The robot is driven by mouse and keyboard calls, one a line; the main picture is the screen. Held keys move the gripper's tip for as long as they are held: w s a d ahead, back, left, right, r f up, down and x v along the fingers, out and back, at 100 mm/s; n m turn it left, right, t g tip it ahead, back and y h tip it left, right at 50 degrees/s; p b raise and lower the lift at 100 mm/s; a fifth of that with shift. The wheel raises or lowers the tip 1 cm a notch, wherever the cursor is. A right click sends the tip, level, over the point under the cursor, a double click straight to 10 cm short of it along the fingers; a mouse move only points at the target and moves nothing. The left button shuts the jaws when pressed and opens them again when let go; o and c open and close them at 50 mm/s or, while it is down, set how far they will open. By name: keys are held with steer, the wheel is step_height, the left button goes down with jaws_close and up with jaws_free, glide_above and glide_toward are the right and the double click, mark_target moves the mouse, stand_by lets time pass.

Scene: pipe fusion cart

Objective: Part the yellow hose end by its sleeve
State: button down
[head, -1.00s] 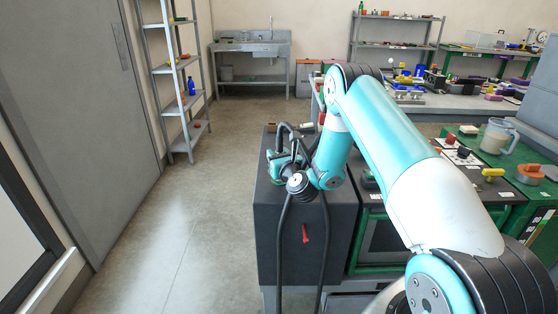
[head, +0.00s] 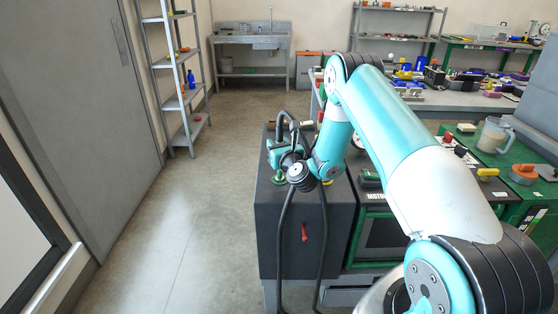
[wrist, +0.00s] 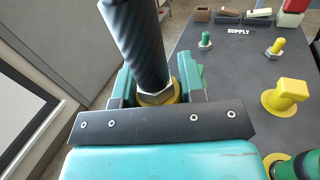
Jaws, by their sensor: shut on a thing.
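My gripper (wrist: 158,92) is shut on the yellow hose end (wrist: 158,100), its teal fingers on either side of it. In the wrist view a thick black hose (wrist: 138,40) rises from the hose end, with a silver hex collar at its foot. My gripper hides the underside of the hose end, so I cannot tell whether it is still seated on a fitting. In the head view my gripper (head: 282,154) is over the left part of the dark cart top, beside a black hose loop (head: 287,118). The yellow is not clear there.
The cart top (wrist: 235,75) bears a SUPPLY label, a green fitting (wrist: 205,40), a yellow fitting (wrist: 276,47) and a capped yellow fitting (wrist: 287,95). Black hoses (head: 323,240) hang down the cart front near a red handle (head: 304,232). Floor is clear at left.

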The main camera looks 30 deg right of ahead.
steer(key=shift+r, duration=0.4)
step_height(320, 180, up, 9)
steer(key=p, duration=0.9)
steer(key=shift+f+p, duration=0.15)
steer(key=shift+p, duration=0.2)
